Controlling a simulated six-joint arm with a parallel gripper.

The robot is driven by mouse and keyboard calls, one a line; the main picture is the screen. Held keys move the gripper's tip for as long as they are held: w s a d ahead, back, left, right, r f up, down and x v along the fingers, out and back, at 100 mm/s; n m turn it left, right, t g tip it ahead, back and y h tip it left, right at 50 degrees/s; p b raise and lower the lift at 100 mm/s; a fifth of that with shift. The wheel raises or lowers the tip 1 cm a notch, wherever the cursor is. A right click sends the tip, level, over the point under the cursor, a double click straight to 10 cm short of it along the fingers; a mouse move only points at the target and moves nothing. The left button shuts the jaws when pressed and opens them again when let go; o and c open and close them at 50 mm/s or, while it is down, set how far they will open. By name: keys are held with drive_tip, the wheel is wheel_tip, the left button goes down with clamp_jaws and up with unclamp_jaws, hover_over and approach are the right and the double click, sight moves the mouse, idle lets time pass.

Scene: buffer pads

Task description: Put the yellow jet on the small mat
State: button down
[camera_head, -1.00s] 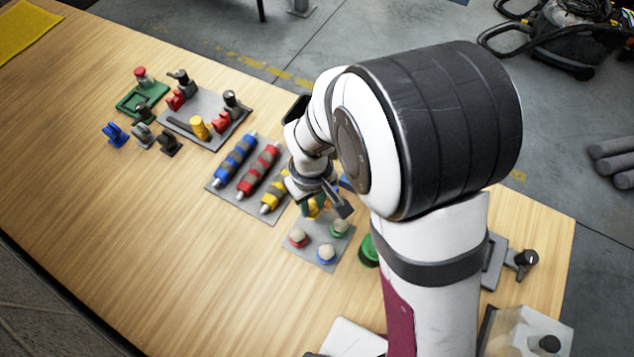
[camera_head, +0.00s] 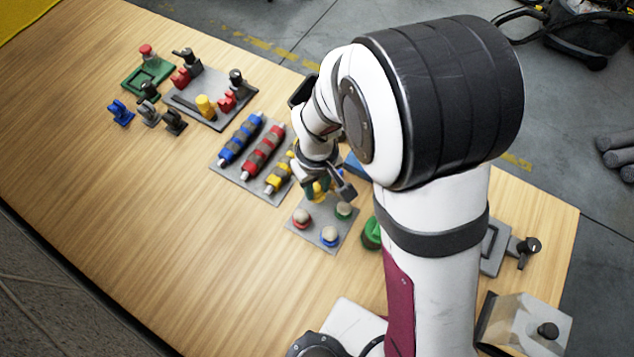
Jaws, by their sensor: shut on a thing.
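Left of my gripper, a grey mat (camera_head: 247,186) holds blue, red and yellow banded cylinders. Further back are a grey tray (camera_head: 211,119) and a green holder (camera_head: 139,82). A green round thing (camera_head: 371,233) stands right of the small mat. The table's front left is clear.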

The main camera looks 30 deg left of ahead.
drive_tip(key=shift+f, duration=0.75)
drive_tip(key=c, duration=0.6)
unclamp_jaws()
drive_tip(key=shift+o, duration=0.2)
drive_tip(key=shift+r, duration=0.1)
